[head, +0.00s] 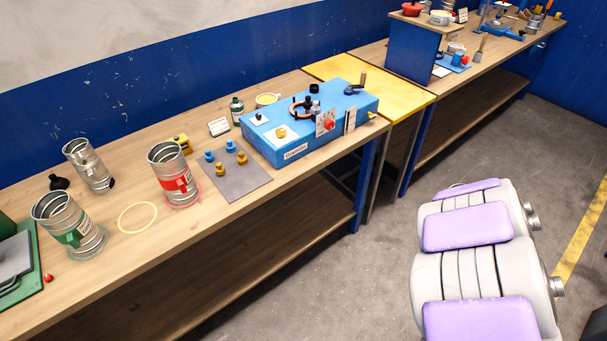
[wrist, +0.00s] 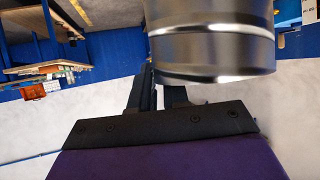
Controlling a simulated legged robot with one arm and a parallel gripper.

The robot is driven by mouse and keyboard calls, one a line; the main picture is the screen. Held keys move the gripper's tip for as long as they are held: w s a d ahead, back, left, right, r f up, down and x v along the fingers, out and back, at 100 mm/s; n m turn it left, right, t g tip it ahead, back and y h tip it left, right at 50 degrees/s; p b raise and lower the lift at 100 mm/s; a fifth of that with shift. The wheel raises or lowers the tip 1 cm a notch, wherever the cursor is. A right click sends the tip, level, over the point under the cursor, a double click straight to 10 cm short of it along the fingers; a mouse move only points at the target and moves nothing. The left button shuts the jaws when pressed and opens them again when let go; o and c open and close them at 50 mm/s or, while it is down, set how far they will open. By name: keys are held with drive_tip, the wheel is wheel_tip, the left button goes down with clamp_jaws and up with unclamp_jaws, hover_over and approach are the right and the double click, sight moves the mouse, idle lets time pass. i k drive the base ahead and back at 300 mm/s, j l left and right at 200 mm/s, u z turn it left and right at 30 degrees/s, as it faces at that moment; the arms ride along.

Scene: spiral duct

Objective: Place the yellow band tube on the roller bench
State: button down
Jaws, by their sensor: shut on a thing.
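In the wrist view a shiny metal tube (wrist: 215,42) with a raised rib fills the upper right. My gripper (wrist: 161,80) is shut on this tube at its rim, with the dark fingers close together. No coloured band shows on the visible part of the tube, so its yellow band is not seen. In the head view my gripper and the held tube are out of frame. A thin yellow ring (head: 138,217) lies empty on the near workbench. I cannot tell for sure which surface is the roller bench; a blue stand device (head: 503,30) sits on the far bench.
A blue machine (head: 308,122), grey mat (head: 236,178) and yellow plate (head: 405,88) follow rightwards. Grey floor (head: 390,250) is open in front.

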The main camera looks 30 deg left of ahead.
sight(133, 218)
drive_tip(key=k+l+u, duration=0.15)
drive_tip(key=u, duration=0.95)
